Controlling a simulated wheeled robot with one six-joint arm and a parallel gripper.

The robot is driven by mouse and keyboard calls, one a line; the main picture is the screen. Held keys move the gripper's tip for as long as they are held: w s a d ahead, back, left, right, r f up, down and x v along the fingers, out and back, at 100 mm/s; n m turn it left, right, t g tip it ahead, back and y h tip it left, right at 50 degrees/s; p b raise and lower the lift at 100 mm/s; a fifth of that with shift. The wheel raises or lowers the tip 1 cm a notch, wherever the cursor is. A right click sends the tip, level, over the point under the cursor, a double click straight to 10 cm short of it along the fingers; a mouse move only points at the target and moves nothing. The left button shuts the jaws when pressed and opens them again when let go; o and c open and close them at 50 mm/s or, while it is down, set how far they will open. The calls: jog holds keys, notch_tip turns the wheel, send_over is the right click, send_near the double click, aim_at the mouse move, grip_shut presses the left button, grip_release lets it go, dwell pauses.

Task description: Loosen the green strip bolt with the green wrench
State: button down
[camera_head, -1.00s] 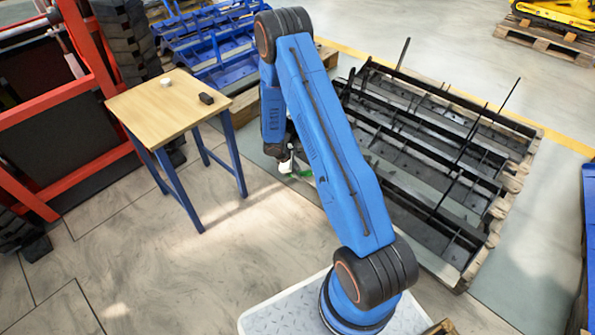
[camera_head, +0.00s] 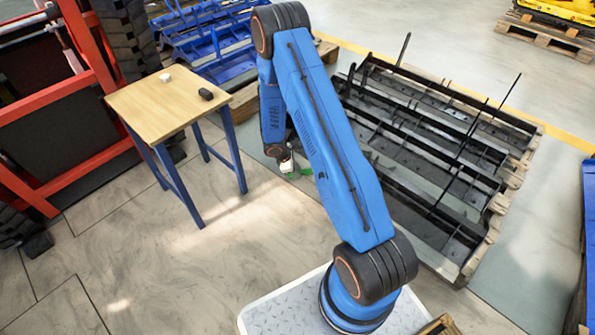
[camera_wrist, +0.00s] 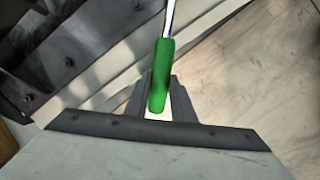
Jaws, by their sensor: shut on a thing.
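The green wrench (camera_wrist: 162,75) is in my gripper (camera_wrist: 160,105) in the wrist view. Its green handle lies between the two fingers, and its metal shaft runs out of the top of that picture, so its head is not seen. In the head view my gripper (camera_head: 288,168) hangs low, left of the black frames, with a bit of green beside it. My arm hides part of the area behind it. I cannot make out the green strip bolt in either view.
Black steel frames (camera_head: 430,150) lie on a wooden pallet to the right, with thin rods standing up. A wooden table (camera_head: 165,105) with a white and a dark small object stands left. Blue frames (camera_head: 215,50) and a red structure (camera_head: 45,110) are behind. Floor in front is clear.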

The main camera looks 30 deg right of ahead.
jog(key=shift+s+a+f+n, duration=0.15)
jog(key=shift+s+a+n, duration=0.15)
jog(key=shift+s+n, duration=0.35)
jog(key=shift+s, duration=0.25)
jog(key=shift+w+d+m, duration=0.1)
jog(key=shift+w+m, duration=0.15)
jog(key=shift+w, duration=0.15)
dwell(0.6)
jog(key=shift+d+v, duration=0.2)
jog(key=shift+v, duration=1.6)
jog(key=shift+s, duration=0.15)
